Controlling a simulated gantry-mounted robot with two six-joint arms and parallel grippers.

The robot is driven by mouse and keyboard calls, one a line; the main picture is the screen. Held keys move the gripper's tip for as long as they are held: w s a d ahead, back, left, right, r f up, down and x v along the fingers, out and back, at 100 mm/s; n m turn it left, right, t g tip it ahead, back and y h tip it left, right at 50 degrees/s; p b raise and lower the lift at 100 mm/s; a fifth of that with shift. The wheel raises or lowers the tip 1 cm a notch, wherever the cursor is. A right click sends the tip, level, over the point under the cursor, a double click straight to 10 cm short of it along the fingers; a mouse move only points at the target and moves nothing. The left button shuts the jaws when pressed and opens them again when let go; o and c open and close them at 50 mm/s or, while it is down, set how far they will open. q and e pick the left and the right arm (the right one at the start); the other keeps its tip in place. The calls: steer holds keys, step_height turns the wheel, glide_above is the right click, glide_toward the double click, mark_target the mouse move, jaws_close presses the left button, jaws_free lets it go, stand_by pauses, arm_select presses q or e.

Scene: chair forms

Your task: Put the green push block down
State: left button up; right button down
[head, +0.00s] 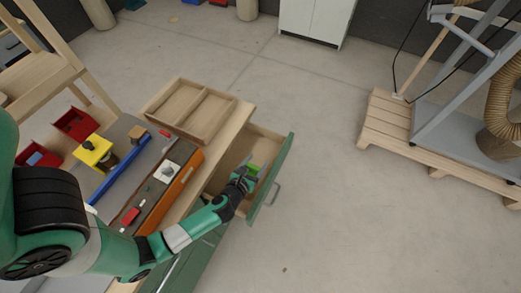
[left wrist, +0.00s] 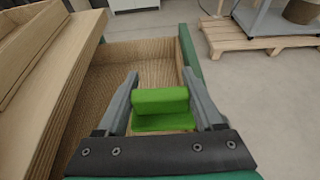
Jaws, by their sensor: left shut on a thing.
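The green push block (left wrist: 160,103) is a bright green stepped block. In the left wrist view it sits between the two fingers of my left gripper (left wrist: 160,90), which is shut on it. In the head view the block (head: 253,169) shows small beside my left gripper (head: 247,170), at the open drawer (head: 272,185). In the left wrist view the block is over the drawer's inside (left wrist: 130,65); I cannot tell whether it touches the drawer floor. My right gripper is not in view.
The drawer's green front stands at the right. Open floor lies right of the drawer, before a wooden pallet (head: 385,130).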

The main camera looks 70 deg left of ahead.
mark_target(255, 170)
arm_select(q)
steer(key=v, duration=0.5)
steer(key=shift+w+d+r+p, duration=0.15)
steer(key=shift+d+p, duration=0.2)
steer(key=shift+d, duration=0.25)
